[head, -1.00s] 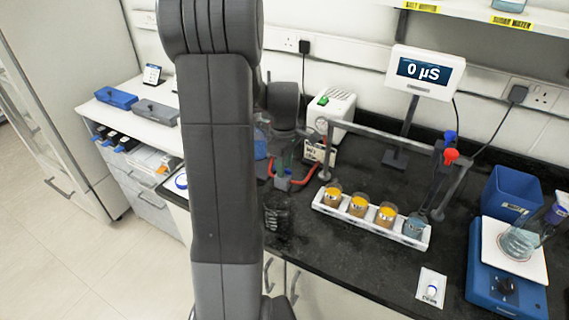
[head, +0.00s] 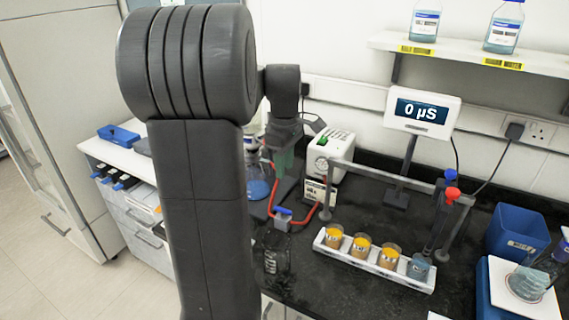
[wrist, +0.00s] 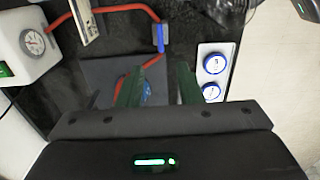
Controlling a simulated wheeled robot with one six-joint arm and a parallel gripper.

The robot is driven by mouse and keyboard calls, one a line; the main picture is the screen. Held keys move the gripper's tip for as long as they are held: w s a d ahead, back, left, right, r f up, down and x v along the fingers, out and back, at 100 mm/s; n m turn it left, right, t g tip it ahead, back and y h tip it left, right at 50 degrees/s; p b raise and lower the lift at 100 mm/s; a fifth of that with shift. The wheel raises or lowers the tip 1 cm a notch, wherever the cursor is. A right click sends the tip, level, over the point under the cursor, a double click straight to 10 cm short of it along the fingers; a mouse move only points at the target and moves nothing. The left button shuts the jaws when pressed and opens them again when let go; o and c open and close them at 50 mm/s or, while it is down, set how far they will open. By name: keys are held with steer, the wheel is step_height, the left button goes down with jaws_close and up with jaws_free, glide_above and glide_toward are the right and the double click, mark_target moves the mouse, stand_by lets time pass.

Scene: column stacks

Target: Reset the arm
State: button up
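My gripper (wrist: 158,84) shows in the wrist view with two green fingers spread apart. No object is clearly held between them. Below and between the fingers lie a grey plate (wrist: 98,75) and part of something blue, too hidden to name. In the head view my gripper (head: 285,158) points down over the bench, partly hidden behind my arm. A flask of blue liquid (head: 257,188) stands just left of it, near the red tubing (head: 312,212).
A white pump box (head: 330,150) with a gauge stands right of my gripper. A white rack (head: 345,258) of beakers sits below a grey frame. The display (head: 422,112) reads 0 µS. Bottles (head: 503,30) stand on the shelf. A blue bin (head: 515,232) is at the right.

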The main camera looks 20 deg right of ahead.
mark_target(284, 209)
stand_by(0.4)
step_height(284, 209, down, 14)
steer(key=shift+r+p, duration=0.1)
steer(key=shift+p, duration=0.4)
stand_by(0.3)
